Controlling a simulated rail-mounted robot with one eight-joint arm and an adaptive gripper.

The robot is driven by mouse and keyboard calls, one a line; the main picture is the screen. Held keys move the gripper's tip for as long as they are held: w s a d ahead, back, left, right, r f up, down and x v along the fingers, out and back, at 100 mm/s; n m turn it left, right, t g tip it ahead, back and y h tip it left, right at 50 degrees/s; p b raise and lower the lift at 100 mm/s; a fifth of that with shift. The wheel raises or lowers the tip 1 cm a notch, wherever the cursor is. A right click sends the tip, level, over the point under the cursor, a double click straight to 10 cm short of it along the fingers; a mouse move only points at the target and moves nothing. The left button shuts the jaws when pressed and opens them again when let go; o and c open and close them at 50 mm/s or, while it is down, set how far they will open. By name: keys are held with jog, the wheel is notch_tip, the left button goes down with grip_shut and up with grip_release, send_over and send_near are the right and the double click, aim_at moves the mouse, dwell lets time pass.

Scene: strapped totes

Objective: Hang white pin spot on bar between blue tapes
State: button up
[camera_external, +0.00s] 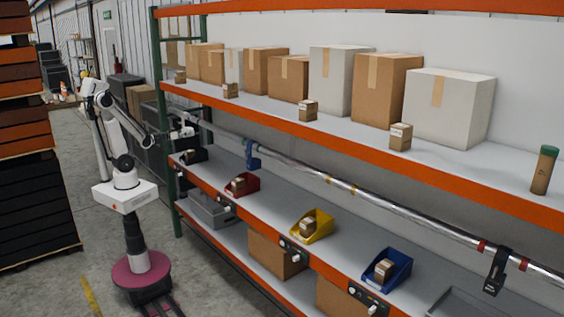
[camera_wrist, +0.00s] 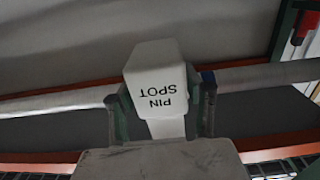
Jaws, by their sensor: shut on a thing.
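The white pin spot (camera_wrist: 158,72) has a boxy white body with its lettering upside down in the wrist view. My gripper (camera_wrist: 163,98) is shut on it, one finger on each side. In the external view the pin spot (camera_external: 187,128) and my gripper (camera_external: 176,134) are at the far left end of the metal bar (camera_external: 300,168). The bar passes behind the pin spot in the wrist view (camera_wrist: 260,76). I cannot tell whether the pin spot touches the bar.
A blue fixture (camera_external: 252,155) hangs on the bar to the right. Yellow tapes (camera_external: 328,179) come further along, then a black fixture (camera_external: 496,271) between red tapes (camera_external: 481,245). Below are coloured bins (camera_external: 317,236) on a shelf; above are boxes (camera_external: 388,92). A green upright (camera_external: 157,60) stands nearby.

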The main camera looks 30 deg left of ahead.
jog(key=shift+w+a, duration=0.15)
jog(key=shift+w, duration=0.5)
jog(key=shift+w+d, duration=0.4)
jog(key=shift+w, duration=0.1)
jog(key=w+d+f+b, duration=0.1)
jog(key=w+f+b, duration=0.3)
jog(key=w+b, duration=0.1)
jog(key=shift+w+d, duration=0.15)
jog(key=shift+d, duration=0.15)
jog(key=o, duration=1.4)
jog(key=shift+c, duration=0.2)
